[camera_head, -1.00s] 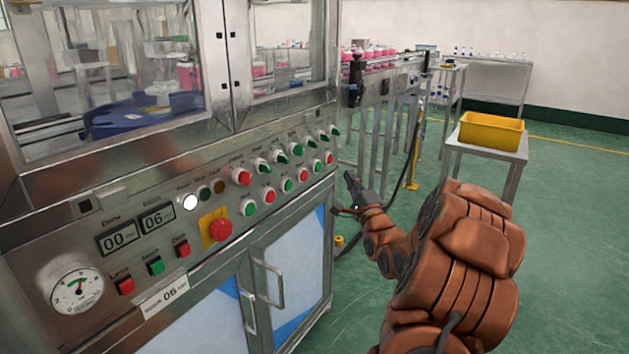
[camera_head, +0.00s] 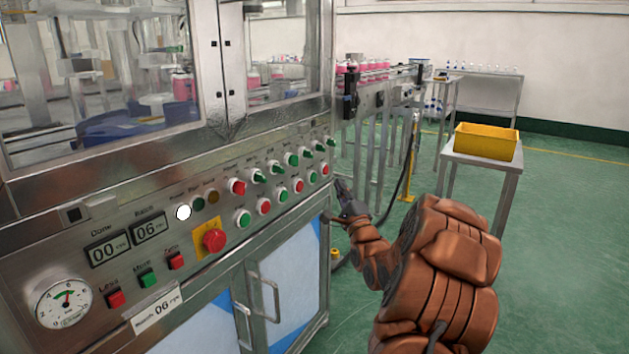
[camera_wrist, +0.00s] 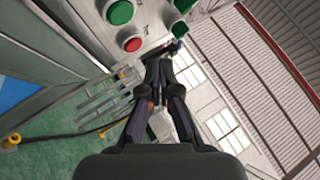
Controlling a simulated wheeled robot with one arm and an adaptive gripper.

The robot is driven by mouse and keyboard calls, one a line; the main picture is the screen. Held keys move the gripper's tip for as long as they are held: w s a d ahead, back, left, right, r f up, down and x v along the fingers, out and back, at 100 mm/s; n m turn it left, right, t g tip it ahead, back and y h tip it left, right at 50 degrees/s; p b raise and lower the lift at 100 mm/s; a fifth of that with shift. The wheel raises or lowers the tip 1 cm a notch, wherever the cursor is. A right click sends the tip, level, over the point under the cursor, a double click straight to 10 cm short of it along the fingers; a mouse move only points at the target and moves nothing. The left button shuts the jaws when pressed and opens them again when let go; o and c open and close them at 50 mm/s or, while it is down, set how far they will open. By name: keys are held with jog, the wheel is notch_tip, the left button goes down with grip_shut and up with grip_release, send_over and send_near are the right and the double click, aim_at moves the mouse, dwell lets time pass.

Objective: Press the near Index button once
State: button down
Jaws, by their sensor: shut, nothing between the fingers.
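The control panel (camera_head: 120,215) on the front of the metal machine carries red and green push-buttons and green switches. Its lower row includes a green button (camera_head: 242,218) and, at the right end, a red button (camera_head: 324,169). The small labels are too blurred to tell which button is Index. My gripper (camera_head: 340,187) is shut and empty, just off the panel's right end and below that red button. In the wrist view my gripper (camera_wrist: 158,72) points toward the panel, with a red button (camera_wrist: 131,44) and a green button (camera_wrist: 120,12) close ahead to the left. I see no contact with a button.
A red emergency knob (camera_head: 214,240) on a yellow plate juts from the panel. Cabinet door handles (camera_head: 267,297) stick out below. A conveyor (camera_head: 375,85) with pink bottles stands behind my gripper. A yellow bin (camera_head: 486,142) sits on a side table; green floor is open at right.

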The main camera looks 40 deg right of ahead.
jog(key=shift+w+a+p, duration=0.15)
jog(key=shift+w+a, duration=0.1)
jog(key=shift+w, duration=0.55)
jog(key=shift+w+a+p, duration=0.2)
jog(key=shift+w, duration=0.6)
jog(key=shift+w+a+p, duration=0.15)
jog(key=shift+w+a, duration=0.1)
jog(key=shift+w, duration=0.55)
jog(key=shift+w+r, duration=0.1)
jog(key=shift+w+a+p, duration=0.1)
jog(key=shift+w+p, duration=0.2)
jog(key=shift+w+a, duration=0.15)
jog(key=shift+w, duration=0.25)
dwell(0.5)
jog(key=shift+s+d, duration=0.25)
jog(key=shift+s, duration=0.65)
jog(key=shift+s+d, duration=0.25)
jog(key=shift+s, duration=0.5)
jog(key=shift+s+d, duration=0.2)
jog(key=shift+s, duration=0.6)
jog(key=shift+s+d, duration=0.25)
jog(key=shift+s, duration=0.5)
